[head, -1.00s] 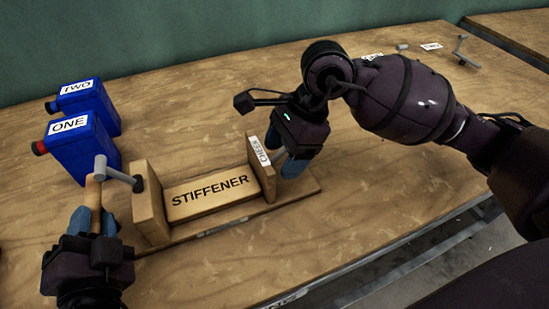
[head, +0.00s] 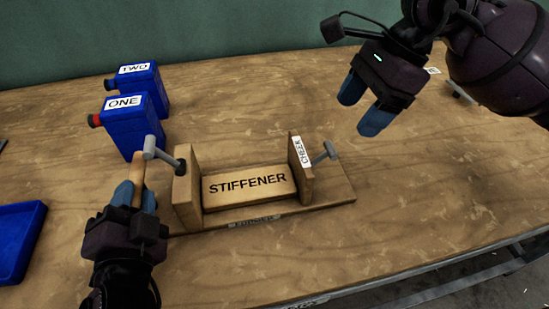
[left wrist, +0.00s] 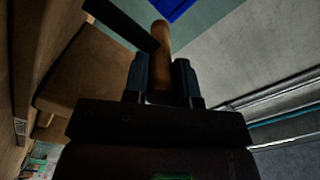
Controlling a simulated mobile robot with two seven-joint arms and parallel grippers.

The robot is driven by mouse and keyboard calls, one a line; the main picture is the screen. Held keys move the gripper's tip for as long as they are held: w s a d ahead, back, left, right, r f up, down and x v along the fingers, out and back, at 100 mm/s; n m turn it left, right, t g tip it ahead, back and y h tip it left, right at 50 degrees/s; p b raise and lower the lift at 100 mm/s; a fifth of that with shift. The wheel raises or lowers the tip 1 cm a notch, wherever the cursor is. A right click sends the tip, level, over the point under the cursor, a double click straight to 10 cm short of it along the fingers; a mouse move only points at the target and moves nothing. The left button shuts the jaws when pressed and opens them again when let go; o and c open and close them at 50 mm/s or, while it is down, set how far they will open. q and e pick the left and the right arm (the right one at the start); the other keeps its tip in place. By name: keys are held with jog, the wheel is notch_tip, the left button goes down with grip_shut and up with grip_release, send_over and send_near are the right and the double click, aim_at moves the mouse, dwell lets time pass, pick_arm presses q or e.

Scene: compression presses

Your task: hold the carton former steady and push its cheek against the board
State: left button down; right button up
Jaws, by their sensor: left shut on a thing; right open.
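The wooden carton former (head: 333,191) stands on the table with a board labelled STIFFENER (head: 247,186) between its two upright walls. The right wall is the cheek (head: 302,170), upright at the board's right end; I cannot tell if they touch. A grey T-shaped handle (head: 324,153) sticks out from the cheek's outer side. My left gripper (head: 137,194) is shut on the wooden grip of the grey crank (head: 160,155) at the left wall; the grip also shows in the left wrist view (left wrist: 160,45). My right gripper (head: 363,107) is open and empty, raised behind and right of the cheek.
Two blue jugs, ONE (head: 128,128) and TWO (head: 145,82), stand behind the former at left. A blue tray (head: 20,240) lies at the left edge. The table right of the former is clear. The table's front edge runs below it.

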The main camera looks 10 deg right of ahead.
dwell(0.4)
pick_arm(q)
jog(key=c, duration=0.8)
grip_release()
jog(key=shift+c, duration=0.2)
jog(key=shift+s, duration=0.1)
